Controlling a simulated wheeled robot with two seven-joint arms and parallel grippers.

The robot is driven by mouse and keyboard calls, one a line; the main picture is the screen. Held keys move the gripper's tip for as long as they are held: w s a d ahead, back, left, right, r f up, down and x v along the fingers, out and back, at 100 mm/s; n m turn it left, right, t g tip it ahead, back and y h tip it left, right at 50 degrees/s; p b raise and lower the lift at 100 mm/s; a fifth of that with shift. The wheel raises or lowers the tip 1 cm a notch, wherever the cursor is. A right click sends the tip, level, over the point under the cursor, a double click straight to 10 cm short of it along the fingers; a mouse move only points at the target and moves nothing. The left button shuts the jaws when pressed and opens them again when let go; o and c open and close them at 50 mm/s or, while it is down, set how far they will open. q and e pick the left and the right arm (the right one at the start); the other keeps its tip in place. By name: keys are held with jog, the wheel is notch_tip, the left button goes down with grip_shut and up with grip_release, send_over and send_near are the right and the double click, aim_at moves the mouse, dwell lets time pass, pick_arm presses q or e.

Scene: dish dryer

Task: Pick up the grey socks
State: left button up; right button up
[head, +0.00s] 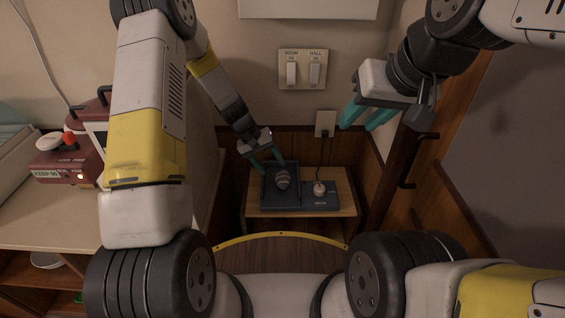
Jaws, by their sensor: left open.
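The grey socks (283,180) look like a small rolled bundle with lighter bands. They lie in a dark blue tray (268,203) on a small wooden table (345,188) in the middle of the head view. My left gripper (271,164) is open, with its teal fingers pointing down at the upper left of the socks. I cannot tell whether a finger touches them. My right gripper (364,117) is open and empty, up by the wall to the right, well away from the socks.
A dark device with a round light knob (319,188) and a cord sits right beside the tray. The cord runs up to a wall outlet (325,124). A wooden door with a dark handle (419,160) is at right. A counter with a red box (62,165) is at left.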

aim_at(280, 176)
pick_arm(q)
jog(key=x, duration=0.6)
jog(key=shift+s+d+f, duration=0.3)
jog(key=shift+d, duration=0.1)
jog(key=c, duration=1.1)
